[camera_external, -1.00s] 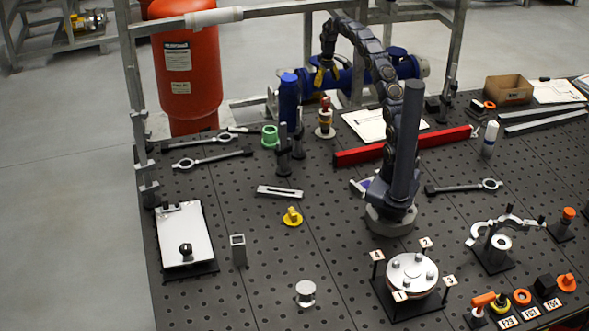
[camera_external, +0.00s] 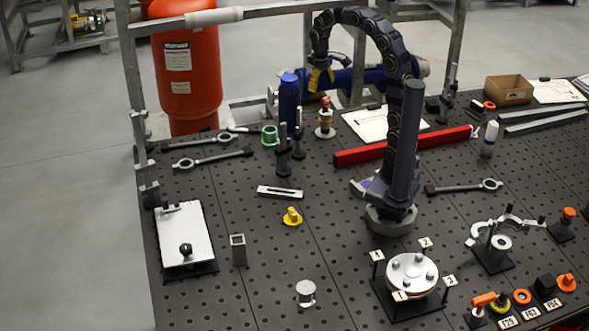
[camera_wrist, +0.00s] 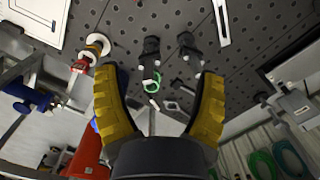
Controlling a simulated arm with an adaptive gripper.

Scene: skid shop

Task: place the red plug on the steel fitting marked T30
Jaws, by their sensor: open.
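A red-topped piece (camera_external: 325,102), which looks like the red plug, stands on a pale, brassy round base at the back of the bench. It also shows in the wrist view, its red part (camera_wrist: 82,65) beside a white flange, left of my fingers. My gripper (camera_external: 317,82) has yellow fingers and hangs above the back of the bench, just left of and above the red piece. In the wrist view my gripper (camera_wrist: 160,80) is open with nothing between its fingers. No mark T30 can be read, so I cannot tell which fitting bears it.
A blue cylinder (camera_external: 289,103), a green ring (camera_external: 270,136) and dark upright posts (camera_external: 283,150) stand left of the red piece. A red bar (camera_external: 402,145) lies to its right. Small orange-topped parts with tags (camera_external: 507,323) stand front right. The centre-front bench has free room.

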